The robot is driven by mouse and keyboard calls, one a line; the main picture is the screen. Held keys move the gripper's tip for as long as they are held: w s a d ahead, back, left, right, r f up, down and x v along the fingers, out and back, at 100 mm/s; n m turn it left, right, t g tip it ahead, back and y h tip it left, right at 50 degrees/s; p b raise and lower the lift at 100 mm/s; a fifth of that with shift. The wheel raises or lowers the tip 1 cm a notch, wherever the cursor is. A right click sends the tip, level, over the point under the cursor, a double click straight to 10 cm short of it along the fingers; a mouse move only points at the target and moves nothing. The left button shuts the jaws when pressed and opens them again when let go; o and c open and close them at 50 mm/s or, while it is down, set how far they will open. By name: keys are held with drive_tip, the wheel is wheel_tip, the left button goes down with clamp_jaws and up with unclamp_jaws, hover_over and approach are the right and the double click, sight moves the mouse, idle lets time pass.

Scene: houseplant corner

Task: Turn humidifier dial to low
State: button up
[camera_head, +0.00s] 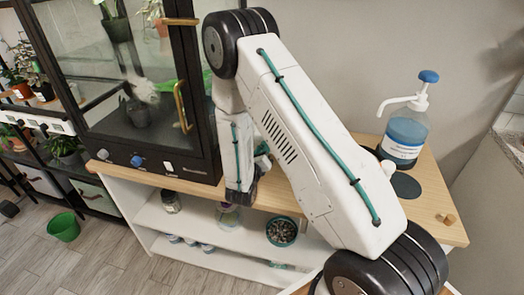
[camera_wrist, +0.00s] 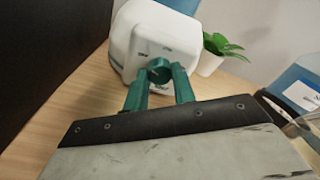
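The humidifier (camera_wrist: 150,35) is a rounded white body standing on the wooden top, at the upper middle of the wrist view. Its small dark green dial (camera_wrist: 159,71) sits on the front, with tiny printed marks around it that are too small to read. My gripper (camera_wrist: 161,78) has its two green fingers on either side of the dial, their tips against it. In the head view my arm hides the humidifier and its dial, and most of the gripper.
A black-framed glass cabinet (camera_head: 188,120) with a blue knob (camera_head: 137,161) stands left of my arm. A pump bottle (camera_head: 405,138) stands at the right of the wooden top. A small potted plant (camera_wrist: 210,60) is right of the humidifier. A green pot (camera_head: 63,227) is on the floor.

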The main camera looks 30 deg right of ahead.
drive_tip(key=shift+m, duration=0.3)
drive_tip(key=m, duration=1.2)
drive_tip(key=shift+s+m+y, duration=0.1)
drive_tip(key=shift+m+y, duration=0.2)
drive_tip(key=shift+y, duration=0.1)
idle(0.3)
drive_tip(key=o, duration=1)
